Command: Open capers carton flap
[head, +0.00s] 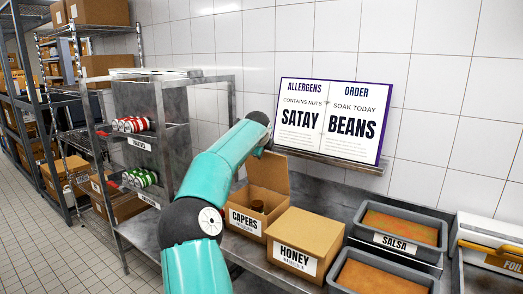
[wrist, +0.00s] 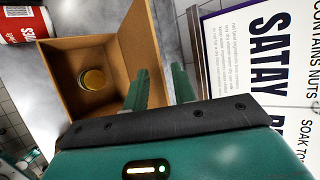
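The brown capers carton (head: 247,221) stands on the steel counter with its label facing out. Its flap (head: 268,173) stands raised at the back, so the top is open. A jar (head: 257,206) shows inside; in the wrist view its gold lid (wrist: 92,79) is visible within the open carton (wrist: 60,60). My gripper (head: 264,150) is by the flap's upper edge, mostly hidden by my arm in the head view. In the wrist view my gripper's fingers (wrist: 161,88) are apart with a gap between them, close to the carton's right-hand panel. Whether they touch it I cannot tell.
A closed honey carton (head: 302,243) stands right of the capers carton. Grey salsa tubs (head: 398,250) are further right. An allergens and order board (head: 330,120) rests on a ledge behind. A steel rack (head: 163,165) with cans is on the left.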

